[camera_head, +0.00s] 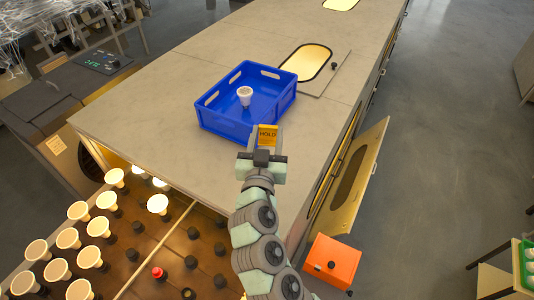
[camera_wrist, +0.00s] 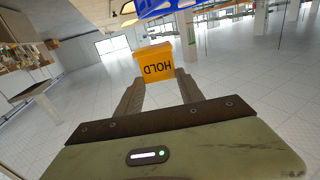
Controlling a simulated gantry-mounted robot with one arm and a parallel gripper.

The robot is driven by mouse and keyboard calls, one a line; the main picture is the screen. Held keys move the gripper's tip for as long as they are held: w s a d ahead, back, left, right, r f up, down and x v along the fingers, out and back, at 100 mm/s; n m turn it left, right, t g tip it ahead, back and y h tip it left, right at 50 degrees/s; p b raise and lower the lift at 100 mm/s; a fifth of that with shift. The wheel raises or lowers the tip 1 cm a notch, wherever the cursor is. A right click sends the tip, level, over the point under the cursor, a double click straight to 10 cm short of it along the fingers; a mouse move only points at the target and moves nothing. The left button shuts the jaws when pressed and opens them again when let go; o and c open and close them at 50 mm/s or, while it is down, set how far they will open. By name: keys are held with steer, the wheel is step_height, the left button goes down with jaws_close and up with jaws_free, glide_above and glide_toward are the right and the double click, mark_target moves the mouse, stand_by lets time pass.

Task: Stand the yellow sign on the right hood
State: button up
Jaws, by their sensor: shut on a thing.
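The yellow sign (camera_head: 268,134) reads HOLD. It is at the tip of my gripper (camera_head: 263,148), near the front corner of the blue crate in the head view. In the wrist view the sign (camera_wrist: 154,63) sits between the two fingertips of my gripper (camera_wrist: 156,82), which are shut on it, and its text appears upside down. The large grey hood top (camera_head: 150,130) lies below and around my gripper. I cannot tell from these frames how high the sign is above it, or which hood counts as the right one.
A blue crate (camera_head: 212,121) with a white bulb (camera_head: 244,95) in it stands on the hood top. Behind it is a lit window panel (camera_head: 307,62). Bulbs (camera_head: 67,238) stand in rows at lower left. An orange box (camera_head: 332,262) and an open door (camera_head: 358,170) are at right.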

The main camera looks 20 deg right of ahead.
step_height(320, 180, down, 14)
steer(key=shift+s+a+f+p, duration=0.1)
steer(key=shift+s+p, duration=0.05)
steer(key=shift+p, duration=0.3)
steer(key=shift+f, duration=2)
steer(key=shift+f+b, duration=0.25)
steer(key=shift+b, duration=0.15)
steer(key=o, duration=1.3)
steer(key=shift+o, duration=0.2)
